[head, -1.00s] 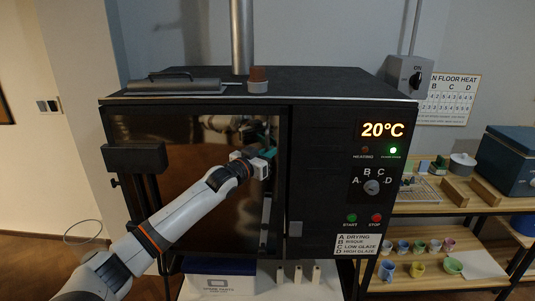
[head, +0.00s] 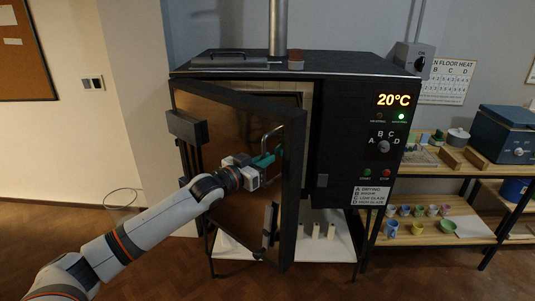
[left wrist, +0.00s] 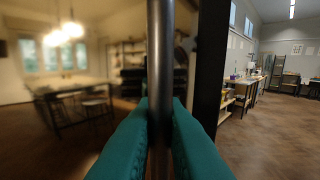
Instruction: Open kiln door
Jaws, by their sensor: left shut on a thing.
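The black kiln (head: 345,125) stands on a stand, its display reading 20°C. Its door (head: 235,130), with a dark reflective pane, hangs partly open on its left side, the right edge swung out toward me. A gap shows the pale lining (head: 308,100) inside. My left gripper (head: 268,162) is shut on the door's vertical bar handle (head: 272,140). In the left wrist view the teal fingers (left wrist: 160,125) close around the metal handle bar (left wrist: 160,60). My right gripper is in neither view.
Shelves (head: 440,175) with several cups and a teal box (head: 505,135) stand to the right. White posts (head: 316,230) stand on a pale shelf below the kiln. A wall switch box (head: 408,58) is at upper right. The floor at left front is clear.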

